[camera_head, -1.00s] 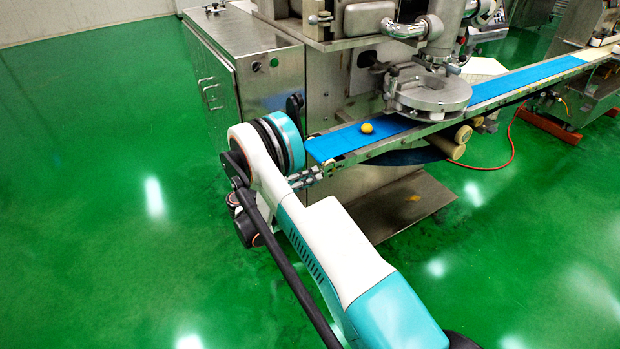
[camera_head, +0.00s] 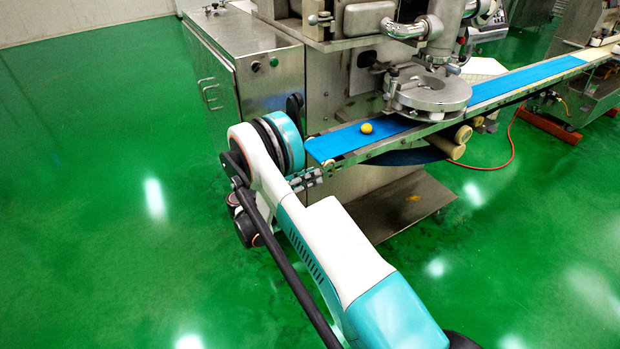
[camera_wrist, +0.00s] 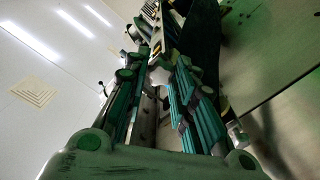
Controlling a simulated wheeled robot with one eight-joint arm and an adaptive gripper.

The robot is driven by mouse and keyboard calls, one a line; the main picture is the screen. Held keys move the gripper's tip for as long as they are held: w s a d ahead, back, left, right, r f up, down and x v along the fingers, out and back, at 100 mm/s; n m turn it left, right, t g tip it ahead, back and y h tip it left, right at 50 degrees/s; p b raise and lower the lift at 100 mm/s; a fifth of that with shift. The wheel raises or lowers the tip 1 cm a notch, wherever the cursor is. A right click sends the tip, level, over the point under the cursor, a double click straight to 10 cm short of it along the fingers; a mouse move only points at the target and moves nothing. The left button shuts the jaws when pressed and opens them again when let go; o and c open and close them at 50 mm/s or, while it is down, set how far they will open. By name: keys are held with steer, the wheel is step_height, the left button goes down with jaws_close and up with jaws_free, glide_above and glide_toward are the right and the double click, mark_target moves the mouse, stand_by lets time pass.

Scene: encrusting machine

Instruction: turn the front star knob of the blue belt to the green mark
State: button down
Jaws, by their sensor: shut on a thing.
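The blue belt (camera_head: 352,139) runs from the machine's front toward the back right in the head view. My gripper (camera_head: 308,178) shows small and partly hidden by my arm, just below the belt's near end. In the wrist view my gripper's (camera_wrist: 155,76) two green-padded fingers reach up the picture, shut on a pale grey star knob (camera_wrist: 160,75) at their tips. The knob's outline is partly covered by the fingers. In the head view the knob is too small to tell from the gripper. I cannot make out the green mark in either view.
A steel machine cabinet (camera_head: 245,75) stands behind my arm. A yellow ball (camera_head: 366,128) lies on the belt before the round steel head (camera_head: 434,93). A steel plate (camera_head: 405,205) lies low under the belt. The green floor at left is clear.

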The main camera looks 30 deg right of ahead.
steer(key=shift+f, duration=0.15)
steer(key=c, duration=1.3)
jaws_free()
steer(key=shift+a, duration=0.1)
steer(key=a, duration=1.2)
steer(key=shift+s, duration=0.25)
steer(key=shift+d, duration=0.1)
